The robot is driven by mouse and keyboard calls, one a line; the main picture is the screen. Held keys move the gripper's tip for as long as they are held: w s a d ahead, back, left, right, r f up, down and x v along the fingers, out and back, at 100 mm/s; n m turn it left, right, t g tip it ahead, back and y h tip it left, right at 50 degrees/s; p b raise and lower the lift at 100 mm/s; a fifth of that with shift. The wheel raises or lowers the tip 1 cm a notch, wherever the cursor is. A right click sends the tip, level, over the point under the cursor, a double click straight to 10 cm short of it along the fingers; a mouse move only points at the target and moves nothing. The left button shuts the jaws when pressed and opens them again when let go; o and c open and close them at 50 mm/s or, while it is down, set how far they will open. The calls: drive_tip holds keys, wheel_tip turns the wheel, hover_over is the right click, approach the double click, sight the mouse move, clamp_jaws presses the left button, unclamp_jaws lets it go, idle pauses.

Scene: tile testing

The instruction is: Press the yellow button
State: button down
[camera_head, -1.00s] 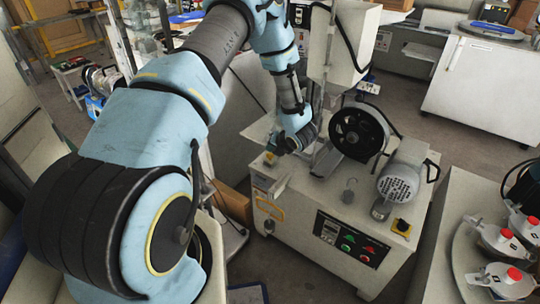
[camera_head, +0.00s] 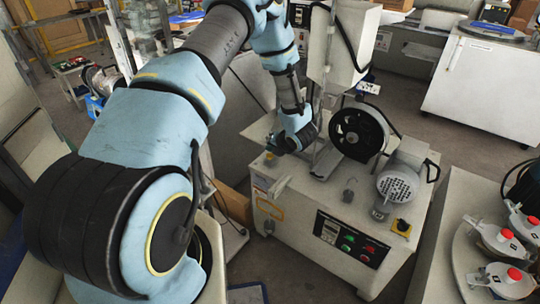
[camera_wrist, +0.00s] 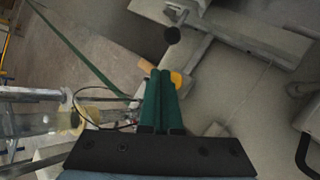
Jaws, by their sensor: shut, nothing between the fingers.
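A small yellow button (camera_wrist: 176,79) shows in the wrist view, just right of my fingertips and partly hidden behind them. In the head view a small yellow spot (camera_head: 268,157), likely the same button, lies at the left end of the white machine's top, close to my gripper (camera_head: 276,149). In the wrist view my gripper (camera_wrist: 161,73) has its two green fingers together with nothing held. I cannot tell whether the fingertips touch the button. A yellow box with a dark knob (camera_head: 402,226) sits at the machine's front right corner.
The white machine (camera_head: 300,198) carries a black wheel (camera_head: 358,132), a motor (camera_head: 397,184) and a front panel (camera_head: 352,240) with green and red buttons. Red-capped containers (camera_head: 503,274) stand at the right.

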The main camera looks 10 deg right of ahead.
sight(271, 157)
drive_tip(key=shift+f+b, duration=0.45)
drive_tip(key=shift+f+b, duration=0.5)
drive_tip(key=shift+f, duration=0.05)
idle(0.8)
idle(0.4)
drive_tip(key=shift+r+p, duration=0.6)
drive_tip(key=shift+r, duration=0.45)
drive_tip(key=shift+r+p, duration=1.5)
drive_tip(key=shift+r, duration=1)
